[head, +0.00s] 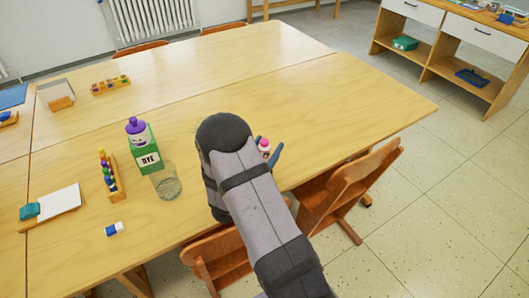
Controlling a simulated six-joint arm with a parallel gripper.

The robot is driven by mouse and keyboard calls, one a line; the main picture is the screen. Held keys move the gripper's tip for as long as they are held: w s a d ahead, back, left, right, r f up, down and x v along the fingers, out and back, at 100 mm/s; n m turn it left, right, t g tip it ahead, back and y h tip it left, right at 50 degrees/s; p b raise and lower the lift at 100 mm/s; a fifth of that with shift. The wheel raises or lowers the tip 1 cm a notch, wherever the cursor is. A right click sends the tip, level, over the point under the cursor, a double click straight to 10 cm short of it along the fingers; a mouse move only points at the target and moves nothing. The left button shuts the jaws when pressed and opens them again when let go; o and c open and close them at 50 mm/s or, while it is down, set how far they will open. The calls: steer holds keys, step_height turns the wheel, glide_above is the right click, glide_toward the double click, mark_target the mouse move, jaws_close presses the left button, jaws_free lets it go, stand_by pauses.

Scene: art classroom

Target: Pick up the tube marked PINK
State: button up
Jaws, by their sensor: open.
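A small white thing with a pink top (264,145) shows just right of my arm, near the table's right front edge. It may be the tube marked PINK; no lettering is readable. My gripper (275,154) is open and mostly hidden behind my arm. What looks like one blue finger shows close beside the pink-topped thing on its right. Whether they touch, I cannot tell. A white tube with a blue part (114,229) lies on the table at the front left.
A green DYE box (146,159), a purple-capped bottle (137,131), a clear glass (167,184) and a wooden rack of colored pieces (113,184) stand left of my arm. Chairs (345,190) stand at the table's front edge. The table's (330,110) right part is clear.

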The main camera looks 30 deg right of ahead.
steer(key=shift+x, duration=1.1)
steer(key=c, duration=1.2)
steer(key=shift+r, duration=0.2)
steer(key=shift+r, duration=4.85)
